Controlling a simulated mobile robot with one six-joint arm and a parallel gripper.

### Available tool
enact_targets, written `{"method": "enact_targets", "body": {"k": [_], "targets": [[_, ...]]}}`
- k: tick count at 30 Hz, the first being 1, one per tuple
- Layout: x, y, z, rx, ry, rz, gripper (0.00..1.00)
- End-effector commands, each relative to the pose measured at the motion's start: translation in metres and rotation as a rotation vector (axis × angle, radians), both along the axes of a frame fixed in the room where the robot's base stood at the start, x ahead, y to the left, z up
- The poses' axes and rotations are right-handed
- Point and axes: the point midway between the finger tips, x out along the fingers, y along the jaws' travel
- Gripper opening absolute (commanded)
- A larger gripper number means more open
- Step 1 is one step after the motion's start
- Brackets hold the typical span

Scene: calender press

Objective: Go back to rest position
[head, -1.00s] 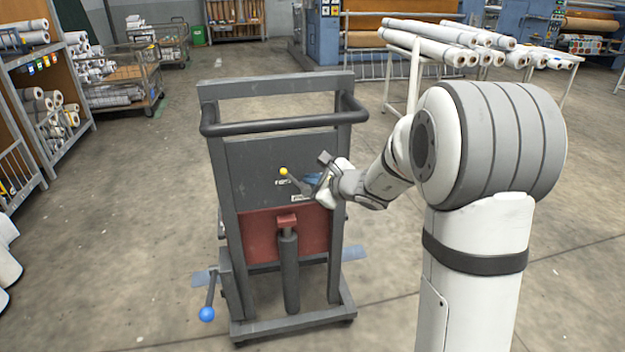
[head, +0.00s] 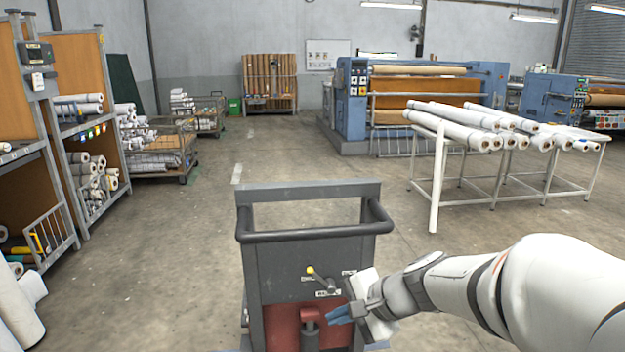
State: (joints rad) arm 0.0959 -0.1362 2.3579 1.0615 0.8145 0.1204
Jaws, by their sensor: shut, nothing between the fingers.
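My gripper (head: 342,313) is at the lower middle of the head view, in front of the right part of the grey cart's back panel. Its blue-grey fingers are shut with nothing between them and point left. The grey cart (head: 310,234) stands upright with a dark handle bar (head: 315,232) across its top. A small lever with a yellow knob (head: 310,270) sticks out of its panel, just up and left of my fingers and apart from them. A red block (head: 310,313) shows below the lever. The cart's lower part is cut off by the picture edge.
White rolls (head: 470,125) lie on a white rack (head: 437,185) at the right. A blue calender press (head: 352,105) stands behind it. Shelves with rolls (head: 92,178) and a wire cart (head: 160,150) line the left. The floor (head: 300,155) beyond the cart is clear.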

Motion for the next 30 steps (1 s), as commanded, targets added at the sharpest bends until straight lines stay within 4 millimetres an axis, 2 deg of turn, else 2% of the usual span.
{"method": "enact_targets", "body": {"k": [1, 6, 9, 12, 17, 18, 19, 30], "targets": [[-0.020, 0.001, 0.020, -0.087, -0.017, 0.091, 0.00], [-0.077, -0.016, 0.041, -0.399, -0.060, 0.383, 0.00], [-0.102, -0.035, 0.054, -0.576, -0.080, 0.535, 0.00], [-0.119, -0.053, 0.066, -0.727, -0.096, 0.656, 0.00], [-0.133, -0.073, 0.077, -0.878, -0.107, 0.769, 0.00], [-0.135, -0.088, 0.078, -0.896, -0.106, 0.783, 0.00], [-0.135, -0.093, 0.079, -0.907, -0.105, 0.789, 0.00], [-0.136, -0.095, 0.079, -0.914, -0.105, 0.794, 0.00]]}}
